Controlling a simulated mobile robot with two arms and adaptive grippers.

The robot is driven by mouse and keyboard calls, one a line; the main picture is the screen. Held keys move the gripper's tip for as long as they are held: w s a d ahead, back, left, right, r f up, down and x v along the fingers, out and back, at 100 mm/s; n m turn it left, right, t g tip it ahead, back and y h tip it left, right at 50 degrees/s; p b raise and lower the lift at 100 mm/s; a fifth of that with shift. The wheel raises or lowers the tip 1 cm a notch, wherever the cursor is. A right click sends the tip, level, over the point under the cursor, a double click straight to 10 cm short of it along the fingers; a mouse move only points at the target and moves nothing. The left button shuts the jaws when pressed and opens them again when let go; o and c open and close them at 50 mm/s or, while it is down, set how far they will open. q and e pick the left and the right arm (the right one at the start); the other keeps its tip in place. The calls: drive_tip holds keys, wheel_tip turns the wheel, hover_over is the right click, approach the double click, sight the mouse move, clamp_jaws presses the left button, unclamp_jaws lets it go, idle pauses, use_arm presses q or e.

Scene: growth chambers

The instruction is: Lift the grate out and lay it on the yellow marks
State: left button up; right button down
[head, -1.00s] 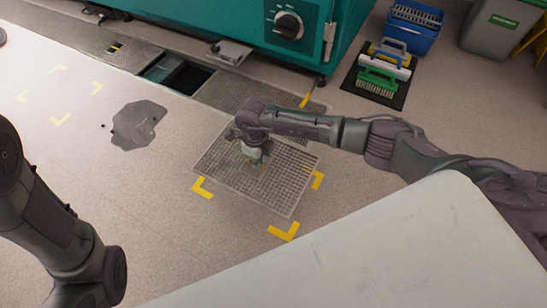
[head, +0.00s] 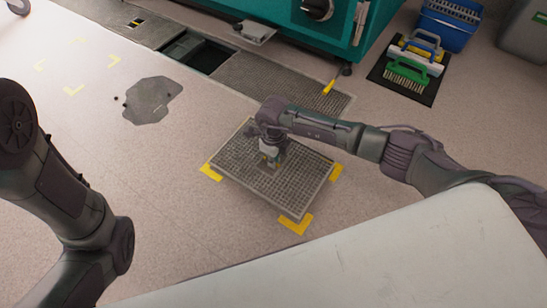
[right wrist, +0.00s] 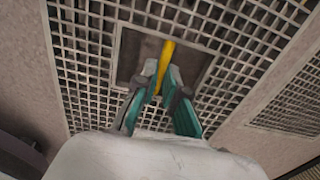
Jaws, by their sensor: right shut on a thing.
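The square metal grate (head: 231,158) is at the middle of the head view, over the yellow corner marks (head: 297,223). Marks show at its left, right and near corners; a far one is not visible. The grate lies flat or nearly so; I cannot tell whether it touches the floor. My right gripper (head: 270,160) is above its centre. In the right wrist view, the gripper (right wrist: 157,88) is shut on the yellow handle bar (right wrist: 164,60) over the grate's solid centre plate (right wrist: 140,52). My left arm shows at the left edge, its gripper out of view.
The open drain pit (head: 197,52) lies in the channel at the back, beside fixed grating (head: 270,83). A teal chamber (head: 290,22) stands behind it. A dark puddle (head: 152,100) is on the floor at left. Brushes (head: 408,75) and a blue bin (head: 450,25) are back right.

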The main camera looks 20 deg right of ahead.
drive_tip(key=shift+w+f, duration=0.1)
drive_tip(key=shift+f, duration=0.45)
drive_tip(key=c, duration=1.2)
unclamp_jaws()
drive_tip(key=shift+f, duration=0.1)
wheel_tip(320, 180, up, 12)
drive_tip(key=shift+r, duration=0.1)
